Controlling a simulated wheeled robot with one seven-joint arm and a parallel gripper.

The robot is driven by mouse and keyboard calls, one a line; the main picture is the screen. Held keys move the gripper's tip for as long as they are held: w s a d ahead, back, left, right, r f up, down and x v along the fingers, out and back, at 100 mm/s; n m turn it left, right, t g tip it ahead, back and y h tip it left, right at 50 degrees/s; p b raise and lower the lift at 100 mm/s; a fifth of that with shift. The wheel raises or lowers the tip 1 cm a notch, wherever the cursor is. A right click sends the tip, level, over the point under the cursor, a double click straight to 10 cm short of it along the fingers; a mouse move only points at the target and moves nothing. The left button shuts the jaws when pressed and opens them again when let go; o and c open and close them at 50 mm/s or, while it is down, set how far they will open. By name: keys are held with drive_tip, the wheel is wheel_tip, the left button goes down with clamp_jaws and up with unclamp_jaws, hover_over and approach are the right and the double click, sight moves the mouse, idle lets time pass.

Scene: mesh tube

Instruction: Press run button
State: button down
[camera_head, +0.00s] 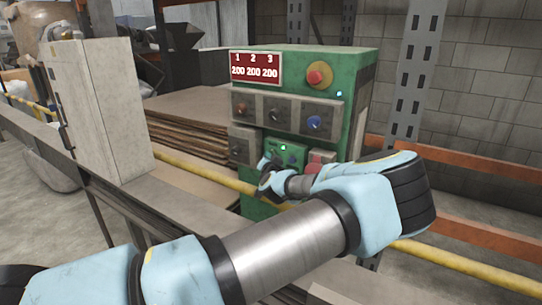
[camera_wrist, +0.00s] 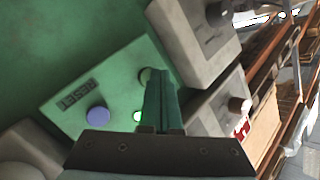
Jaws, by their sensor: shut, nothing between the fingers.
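The green control box (camera_head: 358,60) stands past the yellow rail. Its lower middle holds a small green panel (camera_head: 292,152), partly hidden by my arm. In the wrist view this green panel (camera_wrist: 62,122) carries a RESET label (camera_wrist: 76,95), a blue button (camera_wrist: 97,120), a lit green lamp (camera_wrist: 138,116) and a round green button (camera_wrist: 145,76). No run label is readable. My gripper (camera_head: 268,163) is shut and empty in front of the panel. Its fingertips (camera_wrist: 160,76) overlap the green button's edge in the wrist view; I cannot tell whether they touch it.
A red mushroom button (camera_head: 318,75) and a row of knobs (camera_head: 275,113) sit higher on the box. The yellow rail (camera_head: 195,170) crosses below. A grey box (camera_head: 95,105) stands at the left. Grey switch housings (camera_wrist: 200,35) flank the fingers on the right.

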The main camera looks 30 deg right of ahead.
drive_tip(key=shift+s+a, duration=0.15)
drive_tip(key=shift+a, duration=0.1)
drive_tip(key=shift+s+a+p, duration=0.15)
drive_tip(key=shift+s+a, duration=0.35)
drive_tip(key=shift+a, duration=0.35)
drive_tip(key=shift+s+a+p, duration=0.2)
drive_tip(key=shift+s+a, duration=0.25)
drive_tip(key=shift+a, duration=0.4)
drive_tip(key=shift+s+a+p, duration=0.15)
drive_tip(key=shift+s+a, duration=0.35)
drive_tip(key=shift+a, duration=0.35)
